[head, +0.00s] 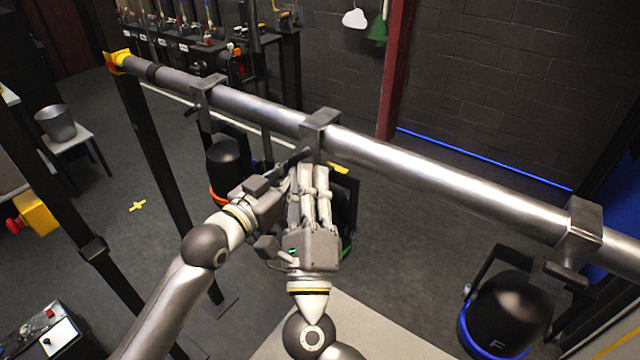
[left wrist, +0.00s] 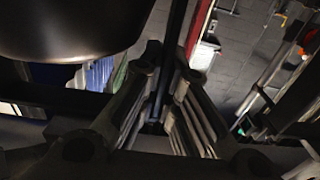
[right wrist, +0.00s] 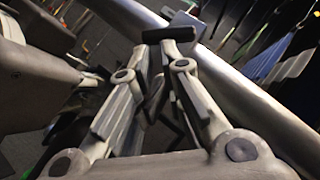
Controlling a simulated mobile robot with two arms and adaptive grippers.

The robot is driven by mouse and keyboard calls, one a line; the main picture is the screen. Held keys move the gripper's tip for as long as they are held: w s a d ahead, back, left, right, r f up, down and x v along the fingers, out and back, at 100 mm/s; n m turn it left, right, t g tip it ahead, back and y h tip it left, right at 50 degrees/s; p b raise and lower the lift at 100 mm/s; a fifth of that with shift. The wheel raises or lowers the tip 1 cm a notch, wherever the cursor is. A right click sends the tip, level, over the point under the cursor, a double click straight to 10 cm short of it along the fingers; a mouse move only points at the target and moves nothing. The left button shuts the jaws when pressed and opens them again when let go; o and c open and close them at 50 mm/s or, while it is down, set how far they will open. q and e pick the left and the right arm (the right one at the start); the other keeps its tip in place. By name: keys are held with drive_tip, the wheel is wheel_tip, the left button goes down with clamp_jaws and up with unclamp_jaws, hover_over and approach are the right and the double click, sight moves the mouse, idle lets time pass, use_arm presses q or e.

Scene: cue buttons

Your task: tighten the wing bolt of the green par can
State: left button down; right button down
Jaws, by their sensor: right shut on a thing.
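The green par can (head: 347,246) hangs under the pipe, mostly hidden behind my grippers; a bit of its green rim and dark body show. Its clamp (head: 320,118) sits on the pipe. My right gripper (head: 314,168) is just below that clamp, its fingers closed on the dark wing bolt (right wrist: 186,46), which shows between the fingertips in the right wrist view. My left gripper (head: 300,156) is close beside the right one, under the pipe. In the left wrist view its fingers (left wrist: 165,75) flank a dark upright bar; whether they touch it is unclear.
The steel pipe (head: 420,170) runs across the view. An orange-rimmed par can (head: 228,160) hangs close on the left, a blue-rimmed one (head: 505,312) at right. A dark stand post (head: 150,150) rises at left. A bucket (head: 56,122) stands on a stool behind.

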use_arm(q)
drive_tip(key=shift+s+d+r, duration=0.1)
drive_tip(key=shift+s+d, duration=0.25)
drive_tip(key=shift+d, duration=0.2)
use_arm(e)
drive_tip(key=shift+a+f, duration=0.25)
drive_tip(key=shift+a, duration=0.05)
use_arm(q)
drive_tip(key=shift+w+a, duration=0.1)
drive_tip(key=shift+a, duration=0.15)
use_arm(e)
drive_tip(key=v, duration=0.8)
drive_tip(key=shift+d+r, duration=0.25)
drive_tip(key=shift+d, duration=0.05)
use_arm(q)
drive_tip(key=c, duration=1.6)
unclamp_jaws()
drive_tip(key=shift+o, duration=0.2)
drive_tip(key=shift+a, duration=0.1)
drive_tip(key=v, duration=1.2)
